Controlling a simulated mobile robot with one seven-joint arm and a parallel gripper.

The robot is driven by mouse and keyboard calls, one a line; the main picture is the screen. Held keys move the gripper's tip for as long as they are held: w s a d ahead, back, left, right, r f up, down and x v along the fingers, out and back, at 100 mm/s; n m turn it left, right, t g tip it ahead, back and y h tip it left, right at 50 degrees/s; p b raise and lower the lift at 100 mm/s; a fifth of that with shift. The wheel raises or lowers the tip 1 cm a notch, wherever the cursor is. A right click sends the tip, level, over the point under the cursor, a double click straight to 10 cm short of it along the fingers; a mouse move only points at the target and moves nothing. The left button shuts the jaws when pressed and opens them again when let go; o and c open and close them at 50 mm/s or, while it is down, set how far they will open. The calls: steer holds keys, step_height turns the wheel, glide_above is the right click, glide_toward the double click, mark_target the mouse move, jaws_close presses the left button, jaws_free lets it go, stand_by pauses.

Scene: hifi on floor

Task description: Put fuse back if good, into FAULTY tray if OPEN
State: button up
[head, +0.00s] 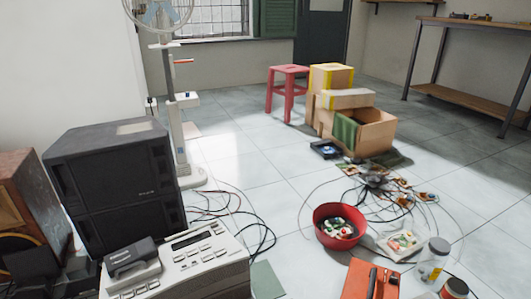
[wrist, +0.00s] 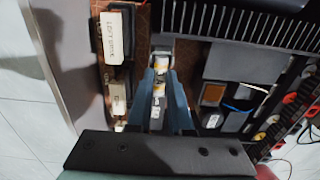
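My gripper (wrist: 162,72) shows in the wrist view, with two blue fingers pointing into an opened electronic unit. Between the fingertips lies a slim fuse-like part (wrist: 160,65) with a pale and yellow band and a metal clip at its far end. The fingers stand close on both sides of it; I cannot tell whether they touch it. Its condition cannot be read. In the head view my gripper does not show. No tray there carries a readable FAULTY label.
The wrist view shows black finned heatsinks (wrist: 245,22) and white-labelled blocks (wrist: 118,97) near the fingers. In the head view, a grey device (head: 185,262), black speaker (head: 115,165), red bowl (head: 327,238), orange case (head: 370,280), jars and loose cables crowd the floor.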

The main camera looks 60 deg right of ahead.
steer(key=o, duration=0.5)
step_height(320, 180, up, 13)
steer(key=p, duration=0.9)
